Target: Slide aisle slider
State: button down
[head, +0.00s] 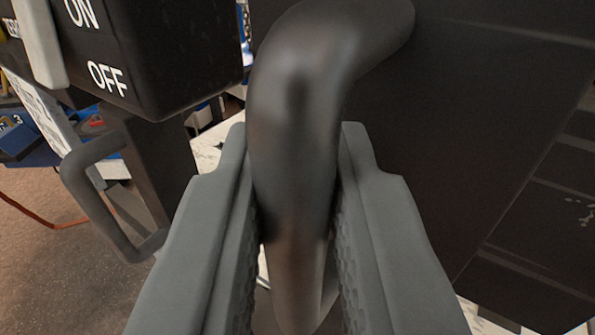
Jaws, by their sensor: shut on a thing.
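A thick dark curved handle (295,110) fills the middle of the head view. It bends over at the top toward a dark flat panel (470,120) on the right, which appears to carry it. My gripper (297,150) has one grey finger on each side of the handle and is shut on it. The handle's lower end is partly hidden between the fingers. I cannot tell from this view along which track the handle slides.
At upper left is a black switch box (170,60) marked ON and OFF with a pale lever (38,40). Below it a grey loop handle (95,205) sticks out close to my left finger. Blue parts (30,145) and an orange cable (40,218) lie farther left over brown floor.

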jog(key=shift+r, duration=0.2)
jog(key=c, duration=1.5)
grip_release()
jog(key=shift+o, duration=0.2)
jog(key=shift+s, duration=0.1)
jog(key=s, duration=1.7)
jog(key=shift+a, duration=0.35)
jog(key=shift+s, duration=0.1)
jog(key=shift+s, duration=0.1)
